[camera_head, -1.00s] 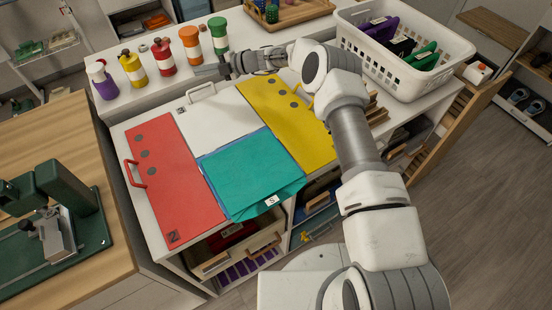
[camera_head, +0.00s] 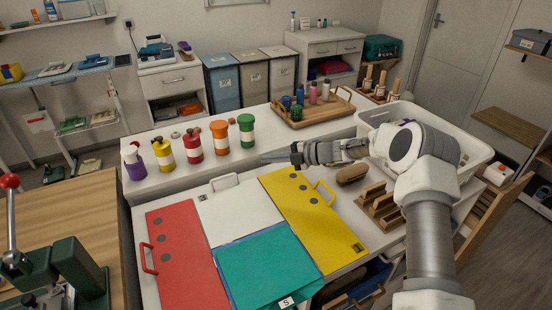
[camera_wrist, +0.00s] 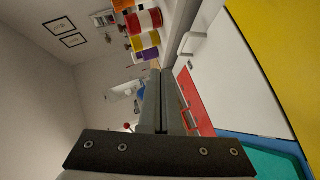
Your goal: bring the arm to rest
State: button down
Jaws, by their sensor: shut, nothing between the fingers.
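My gripper (camera_head: 268,158) is shut and empty. In the head view it points left, held above the counter just behind the yellow panel (camera_head: 318,225) and right of the green bottle (camera_head: 246,131). My arm reaches in from the lower right and bends at the elbow over the white basket. In the wrist view the shut fingers (camera_wrist: 160,82) run up the middle, with the red panel (camera_wrist: 193,92), the white panel and the bottles beyond them. The fingertips touch nothing that I can see.
A row of bottles stands behind the panels, with an orange bottle (camera_head: 219,137) beside the green one. A wooden tray (camera_head: 312,117) holds small bottles. The white basket (camera_head: 482,149) and a wooden rack (camera_head: 378,207) are at right. A green press (camera_head: 70,262) stands at left.

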jog(key=s+d+r+n+g+h, duration=0.1)
jog(key=s+d+r+n+h, duration=0.3)
jog(key=s+r+n, duration=0.55)
jog(key=s+d+r+n+h, duration=0.45)
jog(key=s+r+n, duration=0.25)
jog(key=s+n, duration=0.45)
jog(key=s+d+r+n+t+h, duration=0.2)
jog(key=s+d+n, duration=0.5)
jog(key=s+n, duration=0.3)
jog(key=s+d+r+n+t+h, duration=0.1)
jog(key=s+d+r+n+h, duration=0.1)
jog(key=s+d+n, duration=0.4)
jog(key=s+n+h, duration=0.1)
jog(key=s+n, duration=0.3)
jog(key=s, duration=0.1)
jog(key=shift+d+n+t+h, duration=0.35)
jog(key=shift+d+n+t, duration=0.05)
jog(key=shift+w+r, duration=0.1)
